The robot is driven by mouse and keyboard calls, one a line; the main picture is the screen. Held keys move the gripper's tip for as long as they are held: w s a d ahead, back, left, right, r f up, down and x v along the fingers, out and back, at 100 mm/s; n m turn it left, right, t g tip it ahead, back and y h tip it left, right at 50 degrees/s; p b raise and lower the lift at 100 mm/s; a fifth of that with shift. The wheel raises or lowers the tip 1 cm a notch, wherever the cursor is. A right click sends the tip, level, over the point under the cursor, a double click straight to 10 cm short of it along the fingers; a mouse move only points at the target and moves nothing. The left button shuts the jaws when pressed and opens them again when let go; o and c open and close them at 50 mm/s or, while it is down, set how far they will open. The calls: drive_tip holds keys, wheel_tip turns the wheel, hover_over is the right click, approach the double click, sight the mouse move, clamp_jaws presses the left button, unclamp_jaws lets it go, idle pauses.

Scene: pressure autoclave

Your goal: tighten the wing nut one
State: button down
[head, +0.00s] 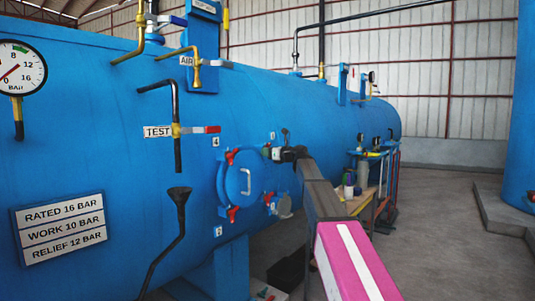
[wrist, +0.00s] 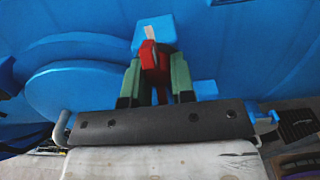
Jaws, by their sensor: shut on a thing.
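A round blue door (head: 240,185) with a pale handle sits on the side of the large blue vessel in the head view. Red wing nuts are spaced around its rim: one at upper left (head: 232,157), one at lower left (head: 233,214) and one at lower right (head: 268,198). My gripper (head: 270,153) is at the door's upper right. In the wrist view its green fingers (wrist: 154,72) are shut on a red wing nut (wrist: 151,55), one finger on each side. The wing nut sits against a blue lug with a pale stud end showing.
A blue round flange (wrist: 75,85) lies left of the fingers in the wrist view. A black funnel pipe (head: 180,200) and a TEST valve (head: 178,130) stand left of the door. A bench (head: 365,198) with bottles is at right, with open floor beyond.

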drive_tip(key=shift+f, duration=0.1)
drive_tip(key=c, duration=1)
unclamp_jaws()
drive_tip(key=shift+o, duration=0.2)
